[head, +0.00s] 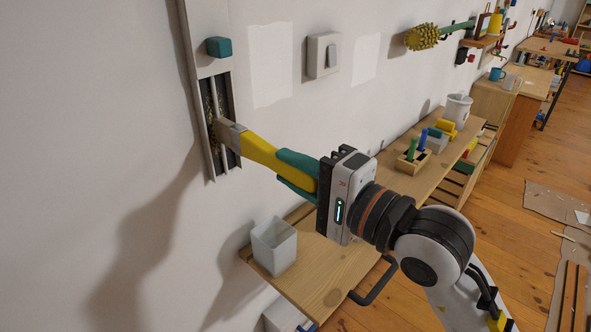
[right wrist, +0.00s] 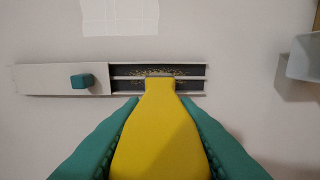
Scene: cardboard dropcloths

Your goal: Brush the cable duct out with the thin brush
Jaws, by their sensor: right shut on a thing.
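The cable duct (head: 203,112) is a narrow pale channel running upright on the wall in the head view. Its lower part is open, with a dark inside, thin rails along it and speckled crumbs in it. A pale cover with a teal knob (head: 218,47) closes the upper part. My right gripper (head: 290,172) is shut on the yellow handle of the thin brush (head: 262,152). The brush's grey head is at the open channel, and its bristles are hidden. In the right wrist view the brush (right wrist: 158,135) meets the duct (right wrist: 206,79) among crumbs. My left gripper is out of view.
A white light switch (head: 323,54) is on the wall right of the duct. A yellow-bristled brush (head: 422,37) hangs farther along the wall. A wooden block with coloured handles (head: 412,160) stands on the shelf.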

